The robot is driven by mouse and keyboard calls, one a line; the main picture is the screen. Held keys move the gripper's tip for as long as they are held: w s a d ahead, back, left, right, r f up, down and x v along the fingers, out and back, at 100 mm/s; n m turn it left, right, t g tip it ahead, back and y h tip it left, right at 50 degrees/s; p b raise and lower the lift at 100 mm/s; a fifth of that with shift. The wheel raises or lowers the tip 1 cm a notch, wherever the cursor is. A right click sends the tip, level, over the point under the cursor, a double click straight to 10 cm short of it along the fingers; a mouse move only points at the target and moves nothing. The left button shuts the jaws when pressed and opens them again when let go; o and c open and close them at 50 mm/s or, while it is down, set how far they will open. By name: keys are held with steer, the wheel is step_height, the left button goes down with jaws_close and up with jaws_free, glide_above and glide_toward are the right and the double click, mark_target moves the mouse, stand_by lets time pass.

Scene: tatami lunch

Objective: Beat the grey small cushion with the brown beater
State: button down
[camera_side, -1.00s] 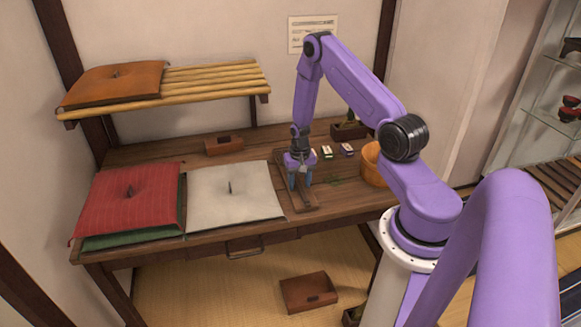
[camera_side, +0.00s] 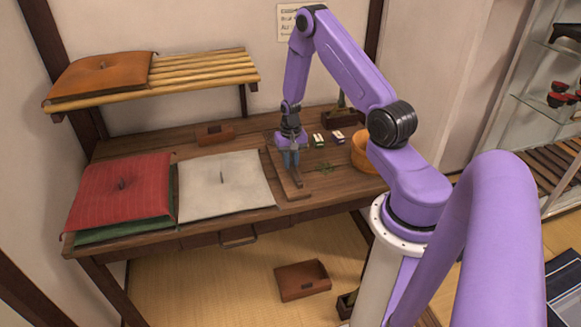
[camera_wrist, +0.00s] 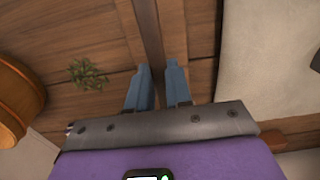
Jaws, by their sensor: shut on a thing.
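The grey small cushion (camera_side: 222,190) is pale and flat, with a dark tuft in its middle. It lies on the table left of my gripper and shows at the right edge of the wrist view (camera_wrist: 262,65). My gripper (camera_side: 291,168) points down beside it. In the wrist view, my blue fingers (camera_wrist: 161,78) are shut on the dark brown bar of the beater (camera_wrist: 148,28). The beater (camera_side: 298,182) lies along or just over a brown wooden board; I cannot tell whether it touches. Its part beneath my gripper is hidden.
A red cushion (camera_side: 125,188) on a green one (camera_side: 120,229) lies left of the grey cushion. An orange cushion (camera_side: 100,72) sits on the slatted shelf (camera_side: 205,72). A round orange-brown tub (camera_side: 362,153), two small boxes (camera_side: 327,138) and a green sprig (camera_side: 325,167) are to the right.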

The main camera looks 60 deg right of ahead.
step_height(320, 180, up, 6)
steer(key=shift+f, duration=0.1)
steer(key=w+a+r+m+y, duration=0.1)
steer(key=w+a+r+m, duration=0.2)
steer(key=a, duration=0.6)
steer(key=w+a+r+m+y, duration=0.1)
steer(key=w+a+r+m, duration=0.2)
steer(key=a, duration=0.7)
steer(key=w+a+r+m+y, duration=0.1)
steer(key=w+a+r+m, duration=0.2)
steer(key=a, duration=0.7)
steer(key=w+m, duration=0.1)
steer(key=m, duration=0.1)
steer(key=shift+w+a+m+t, duration=0.2)
steer(key=shift+m+t, duration=0.2)
steer(key=shift+r, duration=0.1)
step_height(320, 180, down, 9)
step_height(320, 180, up, 9)
